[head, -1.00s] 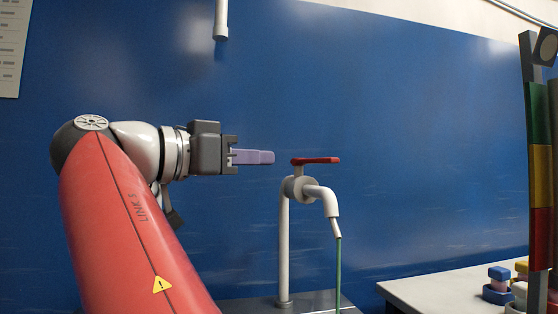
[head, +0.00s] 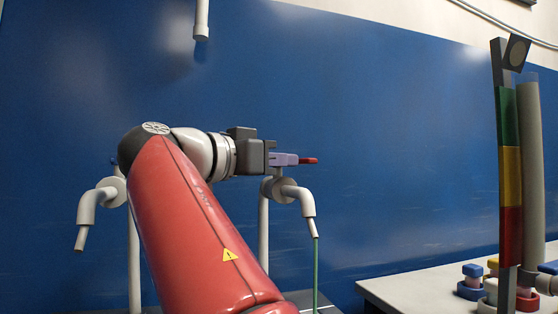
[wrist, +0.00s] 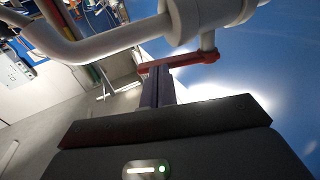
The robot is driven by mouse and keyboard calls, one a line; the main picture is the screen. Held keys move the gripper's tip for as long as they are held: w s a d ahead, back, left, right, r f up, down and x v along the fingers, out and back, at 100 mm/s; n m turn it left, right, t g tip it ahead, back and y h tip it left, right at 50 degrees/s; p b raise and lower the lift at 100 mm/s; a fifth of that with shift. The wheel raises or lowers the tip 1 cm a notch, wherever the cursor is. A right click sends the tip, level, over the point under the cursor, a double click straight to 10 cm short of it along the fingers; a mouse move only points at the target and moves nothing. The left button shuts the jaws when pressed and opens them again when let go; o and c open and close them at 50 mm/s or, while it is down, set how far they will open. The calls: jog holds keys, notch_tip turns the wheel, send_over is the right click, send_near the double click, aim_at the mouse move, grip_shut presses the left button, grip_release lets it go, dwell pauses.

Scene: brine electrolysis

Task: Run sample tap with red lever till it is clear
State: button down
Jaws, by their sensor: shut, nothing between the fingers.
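The sample tap (head: 290,191) is a white pipe with a bent spout, and a thin green stream (head: 315,265) runs down from it. Its red lever (head: 308,161) points right in the head view, partly hidden behind my gripper. In the wrist view the red lever (wrist: 180,64) lies across the tips of my fingers. My gripper (head: 286,159) has pale purple fingers, shut with nothing between them. It is at the lever, touching or very close to it; I cannot tell which. The fingers show in the wrist view too (wrist: 158,88).
A second white tap (head: 97,203) stands left, partly behind my arm. A white bench (head: 420,290) at right holds several small coloured pieces. A post with green, yellow and red bands (head: 510,175) stands before it. A white pipe (head: 201,20) hangs above against the blue wall.

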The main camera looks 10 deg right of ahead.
aim_at(305, 161)
jog(key=shift+d+f, duration=0.1)
jog(key=shift+d, duration=0.05)
jog(key=shift+d+n+t+y+b, duration=0.15)
jog(key=shift+n+t+y+b, duration=0.25)
jog(key=shift+t+b, duration=0.15)
jog(key=d+n+t+y+b, duration=0.1)
jog(key=b, duration=0.1)
jog(key=d+n+t+y+b, duration=0.1)
jog(key=t+b, duration=0.1)
jog(key=shift+f+y, duration=0.15)
jog(key=shift+y, duration=0.25)
jog(key=d+n+t+y, duration=0.1)
jog(key=n+t+y+b, duration=0.1)
jog(key=n+y, duration=0.1)
jog(key=shift+w+d+r+y, duration=0.2)
jog(key=shift+w+d+y, duration=0.1)
jog(key=shift+w+d, duration=0.1)
jog(key=shift+d+x, duration=0.3)
jog(key=shift+x, duration=1.1)
jog(key=shift+s+d, duration=0.1)
jog(key=shift+s, duration=0.15)
